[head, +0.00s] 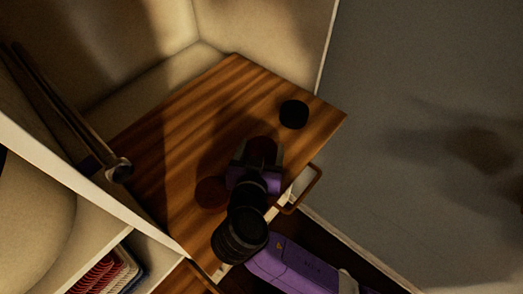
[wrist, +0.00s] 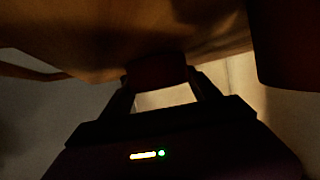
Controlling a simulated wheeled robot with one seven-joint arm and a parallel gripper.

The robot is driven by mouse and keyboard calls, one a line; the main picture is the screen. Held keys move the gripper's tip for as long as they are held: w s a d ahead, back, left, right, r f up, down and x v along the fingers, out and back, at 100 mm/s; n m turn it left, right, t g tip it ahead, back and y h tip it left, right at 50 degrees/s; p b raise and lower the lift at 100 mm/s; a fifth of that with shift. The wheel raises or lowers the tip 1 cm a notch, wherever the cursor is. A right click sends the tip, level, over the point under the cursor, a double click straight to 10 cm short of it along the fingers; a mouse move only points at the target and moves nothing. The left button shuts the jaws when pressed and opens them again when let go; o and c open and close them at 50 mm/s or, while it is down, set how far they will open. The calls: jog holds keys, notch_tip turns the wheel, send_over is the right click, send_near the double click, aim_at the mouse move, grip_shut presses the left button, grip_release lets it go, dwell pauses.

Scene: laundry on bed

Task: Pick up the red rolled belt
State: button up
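A dark red roll, which looks like the red rolled belt (head: 262,150), is over the right part of the wooden top, between the fingers of my gripper (head: 259,158). In the wrist view the same roll (wrist: 157,74) fills the gap between the fingertips of my gripper (wrist: 160,80). The fingers look shut on its sides. The light is dim, and I cannot tell whether the roll touches the wood. A second dark red round thing (head: 211,192) lies to the left of my gripper; it looks like another roll.
A black round thing (head: 293,114) stands at the back right of the wooden top (head: 195,110). A drawer handle (head: 303,190) juts out from the front. A pale wall or panel (head: 150,50) stands behind. Folded red cloth (head: 100,272) lies on a shelf at the lower left.

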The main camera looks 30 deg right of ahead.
jog(key=c, duration=0.8)
jog(key=shift+r, duration=0.2)
